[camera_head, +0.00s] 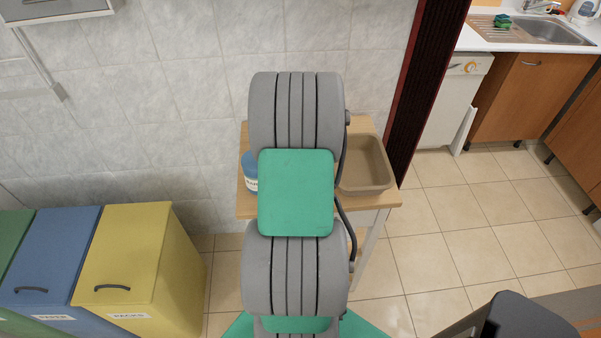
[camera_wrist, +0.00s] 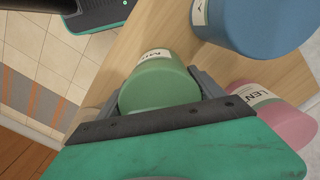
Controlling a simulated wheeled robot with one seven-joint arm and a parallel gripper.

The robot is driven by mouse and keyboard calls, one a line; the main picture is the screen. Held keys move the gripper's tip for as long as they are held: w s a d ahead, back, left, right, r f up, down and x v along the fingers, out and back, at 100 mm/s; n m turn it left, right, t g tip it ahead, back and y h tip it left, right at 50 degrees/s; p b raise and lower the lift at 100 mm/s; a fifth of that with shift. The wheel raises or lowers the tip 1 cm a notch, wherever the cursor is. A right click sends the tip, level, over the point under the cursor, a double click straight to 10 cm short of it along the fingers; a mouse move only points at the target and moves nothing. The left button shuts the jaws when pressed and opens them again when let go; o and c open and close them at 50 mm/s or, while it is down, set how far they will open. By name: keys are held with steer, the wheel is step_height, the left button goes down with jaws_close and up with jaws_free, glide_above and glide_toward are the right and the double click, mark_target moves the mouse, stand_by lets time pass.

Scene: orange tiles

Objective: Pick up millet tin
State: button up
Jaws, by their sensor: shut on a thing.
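The millet tin (camera_wrist: 158,85) is green with a pale label, of which only the first letters show, in the middle of the wrist view. My gripper (camera_wrist: 150,95) is shut on it, with one dark finger on each side. The tin is over the wooden table; I cannot tell whether it touches the top. In the head view my arm hides the gripper and the green tin.
A blue tin (camera_wrist: 255,22) and a pink tin (camera_wrist: 270,115) stand close on the right; the blue one also shows in the head view (camera_head: 250,172). A tan basin (camera_head: 367,165) sits on the table's (camera_head: 246,207) right side. Coloured bins (camera_head: 135,255) stand left.

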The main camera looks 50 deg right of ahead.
steer(key=shift+c, duration=2)
steer(key=shift+r, duration=0.15)
